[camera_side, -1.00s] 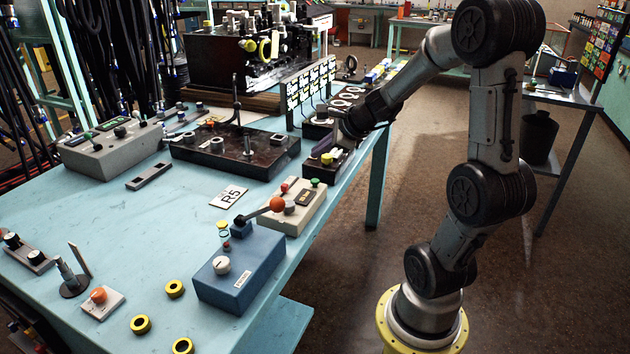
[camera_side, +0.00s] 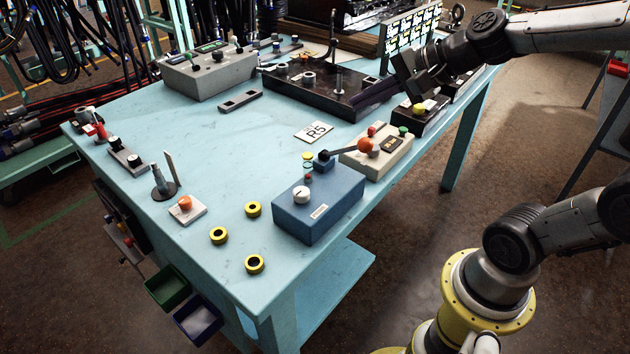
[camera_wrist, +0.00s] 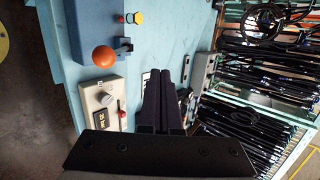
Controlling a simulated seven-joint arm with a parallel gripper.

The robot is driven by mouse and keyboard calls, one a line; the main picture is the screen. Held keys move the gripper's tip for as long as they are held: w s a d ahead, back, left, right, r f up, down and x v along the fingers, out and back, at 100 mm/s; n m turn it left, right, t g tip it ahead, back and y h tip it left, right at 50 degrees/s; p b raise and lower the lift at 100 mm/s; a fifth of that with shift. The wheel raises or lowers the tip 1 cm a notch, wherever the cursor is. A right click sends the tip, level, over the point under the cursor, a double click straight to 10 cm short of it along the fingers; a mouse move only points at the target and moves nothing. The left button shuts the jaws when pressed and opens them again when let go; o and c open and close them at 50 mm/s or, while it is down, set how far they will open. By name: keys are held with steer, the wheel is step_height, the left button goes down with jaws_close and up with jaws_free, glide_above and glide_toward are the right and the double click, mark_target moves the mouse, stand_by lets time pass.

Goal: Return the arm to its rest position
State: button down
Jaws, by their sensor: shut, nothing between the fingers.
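My gripper (camera_side: 408,82) is at the far right side of the light blue table (camera_side: 230,140), over the small black box with a yellow knob (camera_side: 420,107). Its fingers look clear of the box, though the gap is hard to judge. In the wrist view my gripper (camera_wrist: 168,73) has its two dark fingers side by side, shut with nothing between them. My forearm runs off to the upper right in the side view.
A blue box (camera_side: 320,210) has an orange-ball lever (camera_side: 366,145) beside it and a beige control box (camera_side: 376,152) behind. A black fixture plate (camera_side: 325,90) and a rack of small labels (camera_side: 410,38) stand near the gripper. Yellow rings (camera_side: 253,209) lie at the front. The table's middle is mostly clear.

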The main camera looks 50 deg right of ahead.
steer(key=s+a+n+g+y, duration=0.1)
steer(key=s+a+n+g, duration=0.1)
steer(key=s+a+n, duration=0.6)
steer(key=s+d+f+n+g+h, duration=0.2)
steer(key=s+d+n, duration=0.4)
steer(key=n, duration=0.3)
step_height(320, 180, down, 2)
steer(key=shift+s+d+f+h, duration=0.2)
steer(key=shift+s+f+h, duration=0.05)
steer(key=shift+s+h, duration=0.3)
stand_by(0.5)
